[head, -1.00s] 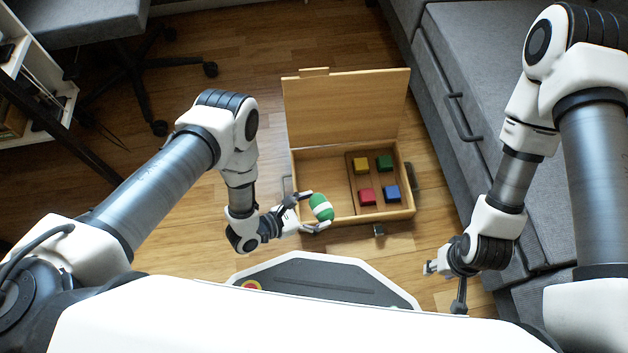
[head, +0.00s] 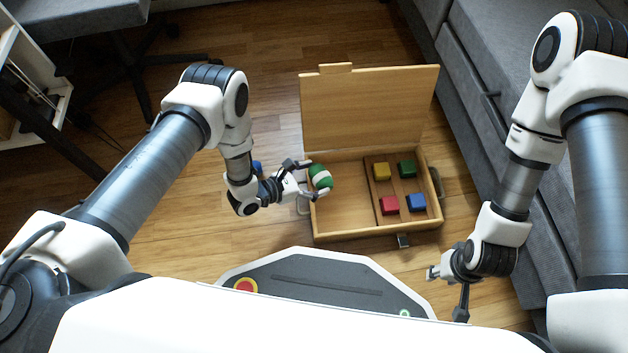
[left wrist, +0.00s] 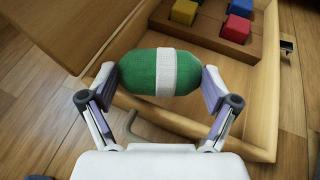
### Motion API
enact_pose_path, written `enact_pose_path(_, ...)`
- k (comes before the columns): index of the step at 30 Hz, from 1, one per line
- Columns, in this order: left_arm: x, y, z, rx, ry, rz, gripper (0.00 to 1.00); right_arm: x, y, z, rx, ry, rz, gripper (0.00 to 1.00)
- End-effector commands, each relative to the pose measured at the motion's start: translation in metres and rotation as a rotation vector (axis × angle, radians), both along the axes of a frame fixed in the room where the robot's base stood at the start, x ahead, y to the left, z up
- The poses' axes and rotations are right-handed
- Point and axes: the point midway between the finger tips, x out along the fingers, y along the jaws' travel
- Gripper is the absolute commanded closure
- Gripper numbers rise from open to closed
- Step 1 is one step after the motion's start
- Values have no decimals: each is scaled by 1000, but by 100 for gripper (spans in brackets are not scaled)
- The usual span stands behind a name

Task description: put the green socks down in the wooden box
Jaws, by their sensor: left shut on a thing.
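The green socks (head: 320,177) are a rolled green bundle with a white band. My left gripper (head: 309,178) is shut on them, with one finger at each end of the bundle, as the left wrist view also shows for the socks (left wrist: 150,73) and the gripper (left wrist: 160,85). The wooden box (head: 345,236) stands on the floor with its lid (head: 370,108) open at the back. The socks are over the box's left side, seemingly above its left wall and left compartment; their height is hard to tell. My right gripper (head: 446,290) is at the lower right, away from the box; its fingers are too unclear to judge.
The box's right part holds a yellow block (head: 382,172), a green block (head: 407,168), a red block (head: 389,205) and a blue block (head: 416,202). The left compartment looks empty. A grey sofa (head: 480,150) stands to the right. A chair base and shelf are at the left.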

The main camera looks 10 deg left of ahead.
Motion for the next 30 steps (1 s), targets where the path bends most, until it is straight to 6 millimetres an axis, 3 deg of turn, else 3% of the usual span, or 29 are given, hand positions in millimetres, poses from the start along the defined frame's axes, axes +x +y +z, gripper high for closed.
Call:
enact_pose_path(12, -1, 0, -13, 0, 1, 0, 44, 0, 0, -11, 0, 0, -2, 60)
enact_pose_path(13, -1, 0, -11, 0, 1, 0, 2, 0, 0, -10, 0, 0, -2, 60)
enact_pose_path(14, -1, 0, -11, 0, 1, 0, 0, 0, 0, -9, 0, 0, -2, 60)
enact_pose_path(23, -1, 0, -10, 0, 1, 0, 0, 0, 0, -9, 0, -1, -2, 60)
enact_pose_path(28, -1, 0, 9, 0, 0, 0, 0, -1, 0, 9, 0, 1, 1, 60)
enact_pose_path(30, -10, 14, 12, 1, 6, 4, 0, -1, 0, 14, 0, 2, 2, 60)
